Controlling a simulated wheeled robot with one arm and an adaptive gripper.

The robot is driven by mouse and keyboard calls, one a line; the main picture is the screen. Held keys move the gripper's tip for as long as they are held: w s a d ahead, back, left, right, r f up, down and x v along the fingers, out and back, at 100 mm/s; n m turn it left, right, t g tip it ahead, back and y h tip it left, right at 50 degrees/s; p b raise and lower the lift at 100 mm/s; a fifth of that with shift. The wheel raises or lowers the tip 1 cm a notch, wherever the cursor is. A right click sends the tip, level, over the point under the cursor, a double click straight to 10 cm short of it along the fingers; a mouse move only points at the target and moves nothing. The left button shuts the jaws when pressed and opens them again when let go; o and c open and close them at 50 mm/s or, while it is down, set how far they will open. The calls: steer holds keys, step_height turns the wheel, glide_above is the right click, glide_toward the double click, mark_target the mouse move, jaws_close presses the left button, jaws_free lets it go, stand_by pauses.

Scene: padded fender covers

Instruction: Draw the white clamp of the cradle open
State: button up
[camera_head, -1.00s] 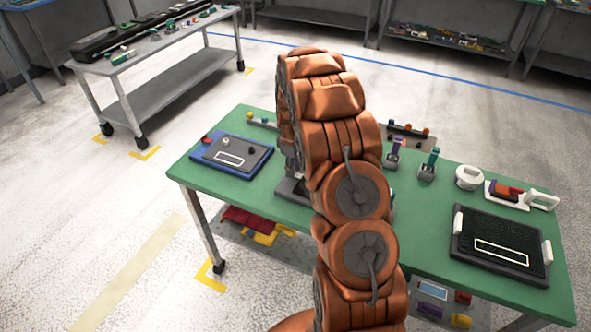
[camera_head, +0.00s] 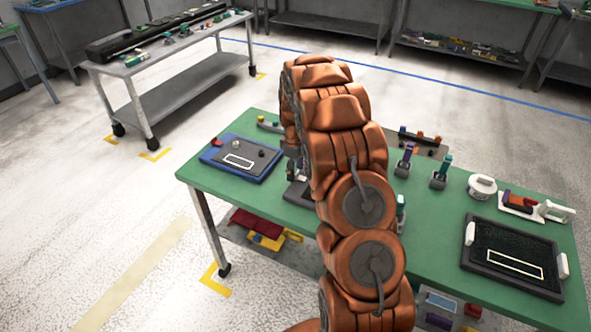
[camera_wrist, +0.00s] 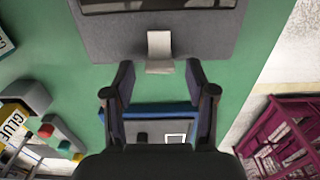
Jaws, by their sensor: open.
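The white clamp (camera_wrist: 160,50) is a pale tab on the near edge of the grey cradle (camera_wrist: 105,35), at the top of the wrist view. The cradle has a dark panel along the top edge of that view. My gripper (camera_wrist: 160,76) is open and empty. Its two dark fingers stand apart to either side of the clamp's line, with the clamp's lower end about level with the tips in the picture. Contact cannot be told. In the head view my arm hides the gripper and clamp; a grey piece that may be the cradle (camera_head: 299,194) shows beside it.
A blue-edged tray (camera_head: 241,158) lies at the green table's left end. A black tray with white side handles (camera_head: 513,258) lies at the right. Small holders (camera_head: 438,172) stand behind. A magenta crate (camera_wrist: 285,140) and a GLUE box (camera_wrist: 14,122) flank the wrist view.

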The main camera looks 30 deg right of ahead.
steer(key=shift+r, duration=0.1)
step_height(320, 180, up, 12)
stand_by(0.5)
stand_by(0.5)
